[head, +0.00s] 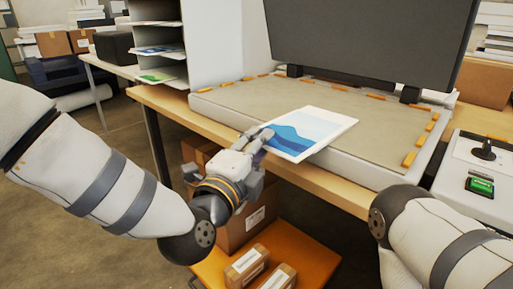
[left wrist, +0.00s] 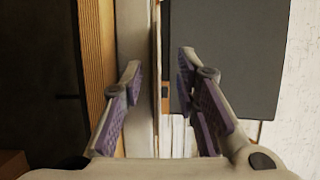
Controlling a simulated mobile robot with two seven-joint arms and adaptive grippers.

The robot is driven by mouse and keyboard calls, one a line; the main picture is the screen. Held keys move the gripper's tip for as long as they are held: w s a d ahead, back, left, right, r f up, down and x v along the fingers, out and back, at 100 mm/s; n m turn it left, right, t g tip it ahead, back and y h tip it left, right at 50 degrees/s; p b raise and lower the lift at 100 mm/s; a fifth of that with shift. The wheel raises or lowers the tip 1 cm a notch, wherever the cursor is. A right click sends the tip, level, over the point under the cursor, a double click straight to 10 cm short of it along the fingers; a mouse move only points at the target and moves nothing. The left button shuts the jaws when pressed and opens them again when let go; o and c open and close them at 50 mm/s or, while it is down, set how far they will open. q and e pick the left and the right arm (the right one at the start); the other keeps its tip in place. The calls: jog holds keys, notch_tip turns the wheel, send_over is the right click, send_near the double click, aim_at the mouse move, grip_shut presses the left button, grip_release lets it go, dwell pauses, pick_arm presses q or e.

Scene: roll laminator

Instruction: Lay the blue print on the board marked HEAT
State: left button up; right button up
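The blue print (head: 305,133), a white sheet with blue wave bands, lies flat on a beige bed (head: 235,98) with orange tabs along its edges. The print's near end reaches the bed's front edge. No HEAT lettering is legible, so I cannot tell whether this bed is the marked board. My left gripper (head: 259,138) is at the print's near left edge. My right gripper is out of view.
A large dark panel (head: 365,40) stands raised behind the bed. A shelf unit (head: 160,50) with prints is at the back left. A control box (head: 480,165) with a joystick is at the right. Boxes on an orange platform (head: 315,255) sit below the table edge.

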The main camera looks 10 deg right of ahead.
pick_arm(q)
jog(key=v, duration=1.2)
jog(key=s+a+f+n+g+y, duration=0.2)
jog(key=s+a+f+n+g, duration=0.15)
jog(key=f, duration=0.55)
jog(key=s+a+f+n+g+y+p, duration=0.1)
jog(key=s+a+f+n+g+y, duration=0.25)
jog(key=f, duration=0.55)
jog(key=s+a+f+n+g, duration=0.3)
jog(key=s+a+f+n, duration=0.25)
jog(key=f, duration=0.35)
jog(key=s+a+f+n+g+y, duration=0.1)
jog(key=s+a+f+n+g, duration=0.1)
jog(key=s, duration=0.6)
jog(key=s+a+f+n+g+y, duration=0.1)
jog(key=s+a+f+n+g, duration=0.2)
jog(key=s+a+n, duration=0.2)
jog(key=s+a+f+n+g+y+p, duration=0.1)
jog(key=s+a+f+n+g+y, duration=0.1)
jog(key=s, duration=0.8)
jog(key=a+n+g, duration=0.1)
jog(key=a+n, duration=0.1)
jog(key=n, duration=0.1)
jog(key=shift+s+f, duration=0.3)
jog(key=shift+s, duration=0.1)
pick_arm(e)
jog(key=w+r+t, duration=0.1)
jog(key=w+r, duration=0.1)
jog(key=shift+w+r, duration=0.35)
